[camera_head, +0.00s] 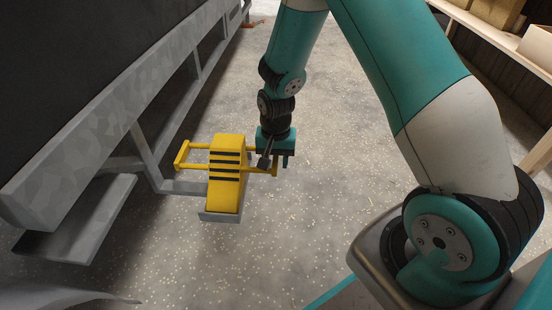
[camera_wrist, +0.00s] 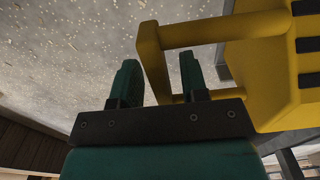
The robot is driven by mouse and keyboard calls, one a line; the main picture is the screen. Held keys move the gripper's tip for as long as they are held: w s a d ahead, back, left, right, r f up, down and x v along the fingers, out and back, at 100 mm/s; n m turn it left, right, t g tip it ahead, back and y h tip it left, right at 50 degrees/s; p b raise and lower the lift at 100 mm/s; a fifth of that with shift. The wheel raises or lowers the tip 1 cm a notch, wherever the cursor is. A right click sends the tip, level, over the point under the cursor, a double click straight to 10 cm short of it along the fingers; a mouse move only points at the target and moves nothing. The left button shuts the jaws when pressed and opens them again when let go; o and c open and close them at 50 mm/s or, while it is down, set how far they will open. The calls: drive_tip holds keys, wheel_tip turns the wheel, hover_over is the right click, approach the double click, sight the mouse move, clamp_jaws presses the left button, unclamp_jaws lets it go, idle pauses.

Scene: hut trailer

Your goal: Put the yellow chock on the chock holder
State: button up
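The yellow chock (camera_head: 226,168) has black stripes and a yellow bar handle on each side. In the head view it appears seated on the grey chock holder (camera_head: 219,217), a bracket low beside the trailer; most of the contact is hidden under the chock. My gripper (camera_head: 272,165) is at the chock's right-hand handle. In the wrist view the two green fingers (camera_wrist: 160,78) are spread apart, and the handle's end bar (camera_wrist: 152,60) shows between them with some gap. The chock body (camera_wrist: 285,70) fills the upper right of that view.
The grey trailer frame (camera_head: 120,110) runs along the left, with a step-like plate (camera_head: 75,215) below it. Wooden shelves with boxes (camera_head: 497,12) stand at the upper right. The speckled concrete floor (camera_head: 335,140) is clear in the middle.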

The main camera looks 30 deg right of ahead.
drive_tip(key=shift+r, duration=0.1)
wheel_tip(320, 180, up, 12)
drive_tip(key=p, duration=0.7)
drive_tip(key=s+a+r+n+y, duration=0.2)
drive_tip(key=s+a+r+n, duration=0.5)
drive_tip(key=r, duration=0.5)
drive_tip(key=s+a+r+n+y, duration=0.1)
drive_tip(key=s+a+r+n, duration=0.2)
drive_tip(key=s, duration=0.4)
drive_tip(key=s+a+r+n+y, duration=0.1)
drive_tip(key=s+a+r+n, duration=0.3)
drive_tip(key=s+r, duration=0.2)
drive_tip(key=shift+s, duration=1.2)
